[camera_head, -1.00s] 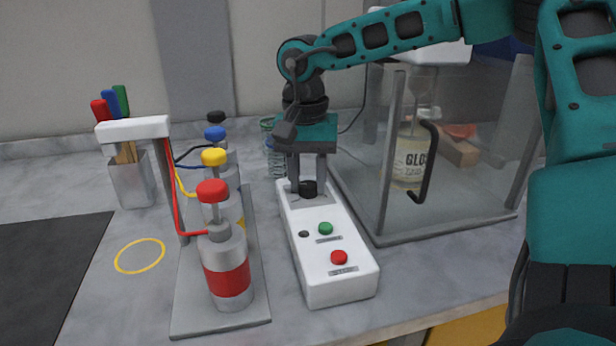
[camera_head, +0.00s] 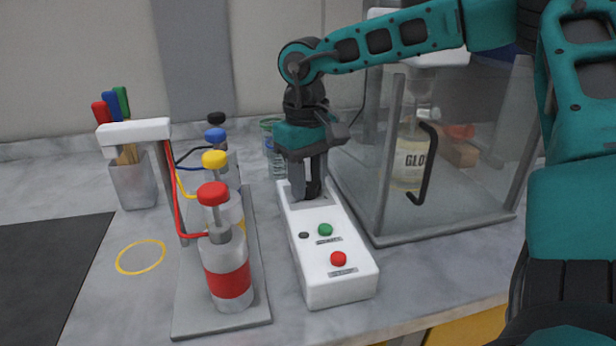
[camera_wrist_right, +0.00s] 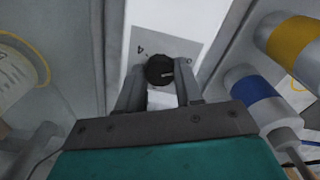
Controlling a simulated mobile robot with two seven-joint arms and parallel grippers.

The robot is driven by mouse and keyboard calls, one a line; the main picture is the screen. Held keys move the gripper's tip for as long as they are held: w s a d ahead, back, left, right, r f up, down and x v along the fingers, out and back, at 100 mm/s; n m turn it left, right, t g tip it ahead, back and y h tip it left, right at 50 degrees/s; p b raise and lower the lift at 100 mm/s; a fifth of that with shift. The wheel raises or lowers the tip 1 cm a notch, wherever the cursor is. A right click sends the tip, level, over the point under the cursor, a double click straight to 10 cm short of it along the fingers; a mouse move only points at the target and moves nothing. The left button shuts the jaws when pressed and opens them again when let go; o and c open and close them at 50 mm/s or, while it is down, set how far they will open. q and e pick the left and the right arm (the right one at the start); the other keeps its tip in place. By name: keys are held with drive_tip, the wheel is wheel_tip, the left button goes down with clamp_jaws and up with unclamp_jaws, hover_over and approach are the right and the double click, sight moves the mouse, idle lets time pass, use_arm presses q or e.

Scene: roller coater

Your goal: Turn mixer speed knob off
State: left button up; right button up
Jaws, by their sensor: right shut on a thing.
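The black mixer speed knob (camera_wrist_right: 160,70) sits on a grey dial plate at the far end of the white control box (camera_head: 332,272). In the wrist view it lies between the fingertips, and a "4" is legible on the plate. My right gripper (camera_head: 307,192) points down over the far end of the box and is shut on the knob. In the head view its fingers mostly hide the knob. In the wrist view the right gripper (camera_wrist_right: 160,85) has one finger on each side of the knob. My left gripper is not in view.
A green button (camera_head: 325,230) and a red button (camera_head: 338,258) are on the box's near half. A rack with several colour-capped bottles (camera_head: 228,270) stands close to the left. A clear-walled enclosure (camera_head: 455,200) with a black handle stands to the right.

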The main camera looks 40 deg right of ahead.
sight(307, 187)
drive_tip(key=shift+n, duration=0.3)
idle(0.4)
drive_tip(key=o, duration=1)
drive_tip(key=shift+o, duration=0.2)
wheel_tip(307, 187, up, 13)
drive_tip(key=p, duration=0.2)
drive_tip(key=shift+a, duration=0.2)
